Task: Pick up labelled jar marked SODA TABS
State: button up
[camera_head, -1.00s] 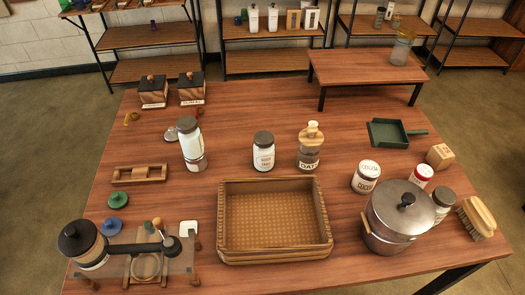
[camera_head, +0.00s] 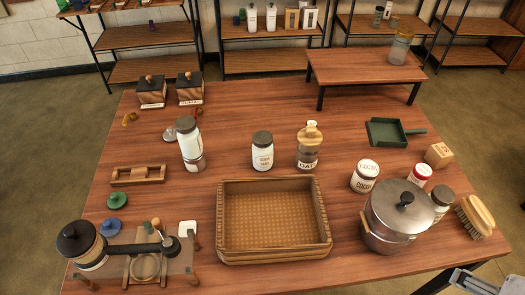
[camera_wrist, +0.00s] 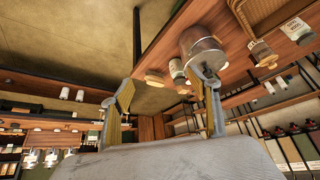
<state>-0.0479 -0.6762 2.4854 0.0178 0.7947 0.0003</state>
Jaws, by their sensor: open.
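A small white jar (camera_head: 263,155) with a grey lid stands upright at mid-table, just behind the wicker tray; its small label seems to read SODA TABS. My gripper (camera_wrist: 160,78) is open and empty in the wrist view, with its two yellow-padded fingers spread wide. A grey part of my arm shows at the lower right corner of the head view, beyond the table's edge and far from the jar.
The wicker tray (camera_head: 226,245) lies in front of the jar. A wooden-topped OATS jar (camera_head: 308,150) stands right of it, a tall white jar (camera_head: 190,142) left. The metal pot (camera_head: 398,212), COCOA jar (camera_head: 365,177) and brush (camera_head: 475,215) crowd the right side.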

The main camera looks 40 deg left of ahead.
jog(key=w+a+n+t+y, duration=0.2)
jog(key=w+a+y, duration=0.1)
jog(key=w+a, duration=1.05)
jog(key=w+a+f+t+y, duration=0.1)
jog(key=w+a+f, duration=0.15)
jog(key=a, duration=0.25)
jog(key=w+a+f+n, duration=0.1)
jog(key=w+a, duration=0.3)
jog(key=w+a+f+t+y, duration=0.1)
jog(key=w+a+f, duration=0.15)
jog(key=a, duration=0.25)
jog(key=s+a+f+n+t+y, duration=0.1)
jog(key=s+a+f+y, duration=0.1)
jog(key=a+f, duration=0.3)
jog(key=s+a+f+n+t+y, duration=0.1)
jog(key=s+a+f, duration=0.4)
jog(key=a, duration=0.5)
jog(key=s+a+f+n+t+y, duration=0.1)
jog(key=s+a+f+n+y, duration=0.1)
jog(key=a+f, duration=0.3)
jog(key=shift+s+a+f+n+y, duration=0.15)
jog(key=shift+s+a+y, duration=0.25)
jog(key=shift+a, duration=0.3)
jog(key=shift+s+a+r+n+y, duration=0.1)
jog(key=shift+s+a+n+y, duration=0.1)
jog(key=shift+s+a, duration=0.4)
jog(key=shift+s+a+f, duration=0.25)
jog(key=shift+s+f, duration=0.05)
jog(key=shift+s, duration=0.05)
